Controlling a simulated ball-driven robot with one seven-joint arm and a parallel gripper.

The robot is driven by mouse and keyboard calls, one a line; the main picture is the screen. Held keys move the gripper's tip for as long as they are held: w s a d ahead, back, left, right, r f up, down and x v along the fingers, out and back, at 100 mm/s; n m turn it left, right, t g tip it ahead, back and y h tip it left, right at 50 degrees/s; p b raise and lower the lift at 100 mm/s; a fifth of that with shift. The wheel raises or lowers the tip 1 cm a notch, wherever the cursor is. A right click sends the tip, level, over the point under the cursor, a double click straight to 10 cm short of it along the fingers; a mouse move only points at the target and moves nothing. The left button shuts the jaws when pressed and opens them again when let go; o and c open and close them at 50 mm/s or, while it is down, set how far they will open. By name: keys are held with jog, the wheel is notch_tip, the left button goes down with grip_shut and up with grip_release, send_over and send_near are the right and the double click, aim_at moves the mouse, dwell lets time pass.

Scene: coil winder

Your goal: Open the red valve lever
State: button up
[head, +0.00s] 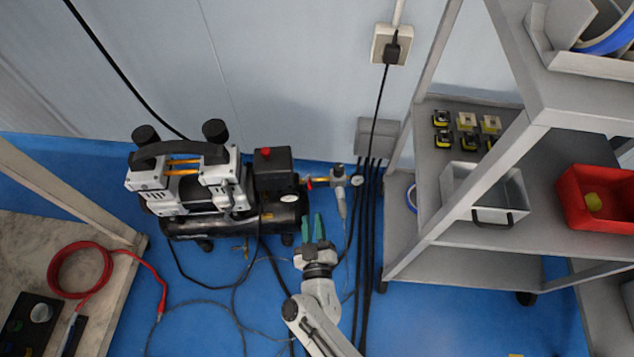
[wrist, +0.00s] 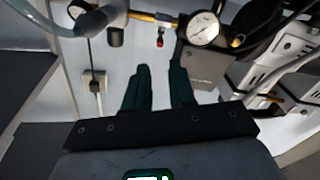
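The red valve lever (head: 309,183) is a small red piece on the brass line between the air compressor (head: 190,180) and the regulator fitting at its right. In the wrist view a small red piece, seemingly the lever (wrist: 160,41), hangs beneath the brass pipe, beyond my fingertips. My gripper (head: 312,216) has two green fingers and is just below the lever in the head view. In the wrist view my gripper (wrist: 159,66) is open, with an empty gap between its fingers. It appears apart from the lever.
A round pressure gauge (wrist: 203,29) is close to the fingers' right. The compressor also has a red knob (head: 267,152) on its black box. Black cables (head: 370,230) hang right of my arm. A grey shelf (head: 460,262) stands at right, and a workbench (head: 45,255) at left.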

aim_at(310, 188)
jog(key=shift+w+a+b, duration=0.3)
jog(key=shift+w+b, duration=0.65)
jog(key=shift+w, duration=0.75)
jog(key=shift+w+a+b, duration=0.35)
jog(key=shift+w+b, duration=0.65)
jog(key=shift+w, duration=0.75)
jog(key=shift+w+a+b, duration=0.3)
jog(key=shift+w+b, duration=0.65)
jog(key=shift+w, duration=0.75)
grip_shut()
